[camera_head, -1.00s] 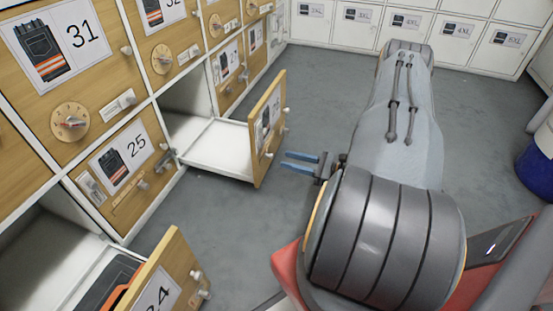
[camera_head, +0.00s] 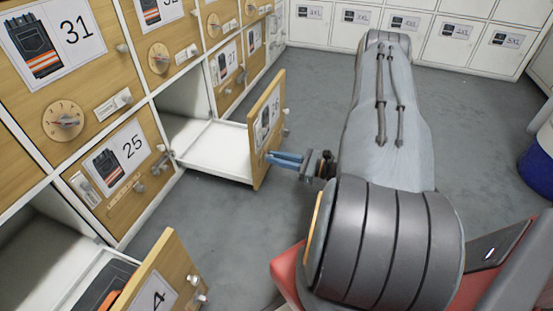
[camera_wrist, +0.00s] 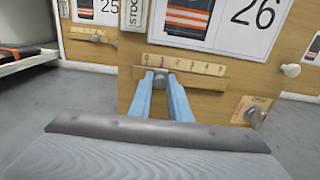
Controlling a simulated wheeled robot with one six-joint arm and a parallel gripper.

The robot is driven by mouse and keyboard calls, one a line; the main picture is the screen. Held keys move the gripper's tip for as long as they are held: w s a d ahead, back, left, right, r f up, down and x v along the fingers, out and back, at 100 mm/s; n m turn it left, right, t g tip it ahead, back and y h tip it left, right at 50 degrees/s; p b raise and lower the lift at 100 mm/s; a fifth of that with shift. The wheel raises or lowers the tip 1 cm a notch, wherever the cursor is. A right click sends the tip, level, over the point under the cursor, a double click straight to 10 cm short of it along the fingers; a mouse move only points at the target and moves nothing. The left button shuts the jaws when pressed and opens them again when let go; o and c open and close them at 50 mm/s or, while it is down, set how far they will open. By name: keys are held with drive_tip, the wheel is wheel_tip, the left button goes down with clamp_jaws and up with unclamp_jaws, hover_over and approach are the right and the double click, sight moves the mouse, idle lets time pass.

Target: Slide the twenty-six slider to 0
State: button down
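The twenty-six drawer stands pulled out, and its wooden front (camera_head: 265,130) faces right in the head view. In the wrist view the front (camera_wrist: 285,60) carries the number 26 and a horizontal slider scale (camera_wrist: 200,67) with small digits rising to the right. The grey slider knob (camera_wrist: 160,80) is near the scale's left end, around the 1 mark. My gripper (camera_wrist: 161,77) has its blue fingers on both sides of the knob, closed on it with no clear gap. In the head view my gripper (camera_head: 269,157) reaches the drawer front from the right.
A dial (camera_wrist: 256,115) sits at the lower right of the front and a white knob (camera_wrist: 290,70) at its right edge. Another drawer (camera_head: 165,275) stands open at lower left. The closed 25 drawer (camera_head: 110,195) is at left. Grey floor (camera_head: 225,225) is clear.

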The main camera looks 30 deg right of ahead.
drive_tip(key=shift+s+a+r+p, duration=0.1)
drive_tip(key=shift+s+a+p, duration=0.55)
drive_tip(key=shift+a+p, duration=0.15)
drive_tip(key=shift+s+a, duration=0.3)
drive_tip(key=shift+a, duration=0.15)
drive_tip(key=c, duration=1.7)
unclamp_jaws()
drive_tip(key=shift+o, duration=0.3)
drive_tip(key=shift+s+d+p, duration=0.1)
drive_tip(key=shift+d+p, duration=0.05)
drive_tip(key=shift+p, duration=0.15)
